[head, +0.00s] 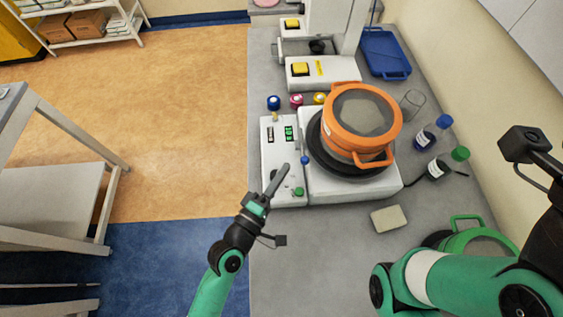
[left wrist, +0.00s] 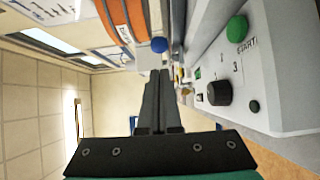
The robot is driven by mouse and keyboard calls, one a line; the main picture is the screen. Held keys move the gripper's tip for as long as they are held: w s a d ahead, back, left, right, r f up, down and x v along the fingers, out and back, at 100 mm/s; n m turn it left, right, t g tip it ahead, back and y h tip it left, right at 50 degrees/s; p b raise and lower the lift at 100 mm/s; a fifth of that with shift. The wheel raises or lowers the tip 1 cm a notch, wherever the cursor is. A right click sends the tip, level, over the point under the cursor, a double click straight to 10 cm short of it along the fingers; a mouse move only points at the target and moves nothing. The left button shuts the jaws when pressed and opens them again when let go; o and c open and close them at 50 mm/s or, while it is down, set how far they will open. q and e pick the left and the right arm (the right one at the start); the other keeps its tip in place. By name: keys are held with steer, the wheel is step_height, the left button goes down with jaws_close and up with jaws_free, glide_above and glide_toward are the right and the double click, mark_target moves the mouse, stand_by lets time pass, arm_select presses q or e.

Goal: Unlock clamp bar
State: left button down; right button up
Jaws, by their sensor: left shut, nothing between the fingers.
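My left gripper (head: 285,167) is shut and empty over the control panel (head: 272,135) of the white machine. A small blue ball knob (head: 305,160) sits just right of its fingertips, close to the panel's inner edge. In the left wrist view the blue ball (left wrist: 159,45) shows just beyond the closed fingers (left wrist: 158,75); I cannot tell whether they touch. The clamp bar itself cannot be clearly made out. An orange lidded pan (head: 362,115) rests on the machine's black round plate (head: 322,158). My right arm is at the lower right; its gripper is out of view.
The panel carries a green button (left wrist: 237,28) and a black dial (left wrist: 219,92). Blue-capped (head: 432,132) and green-capped (head: 448,163) bottles stand at the right. A beige block (head: 388,218) lies in front. A green-handled pan (head: 472,240) is near my right arm.

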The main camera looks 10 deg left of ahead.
arm_select(q)
steer(key=s+d+p, duration=0.5)
steer(key=shift+s, duration=0.2)
arm_select(e)
step_height(320, 180, up, 7)
steer(key=shift+d+y, duration=0.2)
steer(key=shift+y, duration=0.1)
steer(key=shift+f, duration=0.1)
